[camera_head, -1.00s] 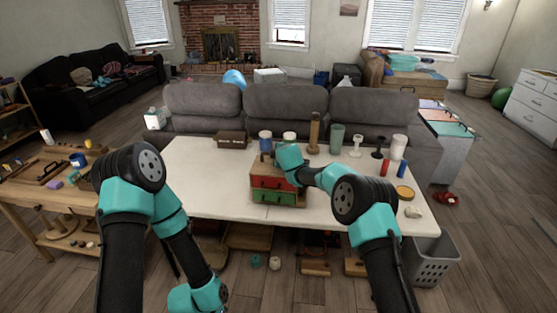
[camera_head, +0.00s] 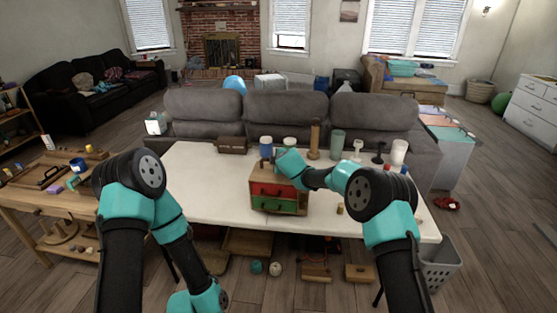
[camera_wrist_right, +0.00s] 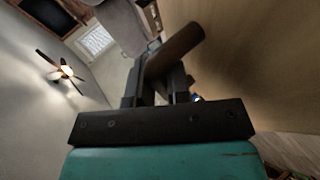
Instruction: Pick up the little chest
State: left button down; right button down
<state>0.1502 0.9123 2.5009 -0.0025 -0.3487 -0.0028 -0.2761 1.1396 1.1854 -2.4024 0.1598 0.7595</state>
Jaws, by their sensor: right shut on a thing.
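The little chest (camera_head: 260,190) is a wooden box with a red drawer above a green one, near the front middle of the white table in the head view. My right gripper (camera_head: 268,163) is at its top. In the right wrist view, the gripper (camera_wrist_right: 163,80) is shut on a brown rod-like handle (camera_wrist_right: 178,48), with the chest's plain wood surface (camera_wrist_right: 265,60) filling the right side. I cannot tell whether the chest's base is touching the table. My left arm is at the left, its gripper out of view.
The white table (camera_head: 205,185) has clear space left of the chest. Behind it stand a dark brown box (camera_head: 232,145), a blue jar (camera_head: 266,146), a tall wooden post (camera_head: 314,138) and a green cup (camera_head: 337,143). A small brass cylinder (camera_head: 340,208) is to the right. A grey sofa (camera_head: 290,105) backs the table.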

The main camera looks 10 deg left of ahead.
jog(key=r, duration=0.1)
send_over(281, 183)
jog(key=s, duration=0.4)
jog(key=shift+w+a+r, duration=0.15)
jog(key=shift+a+r, duration=0.05)
jog(key=shift+a, duration=0.05)
jog(key=shift+w, duration=0.15)
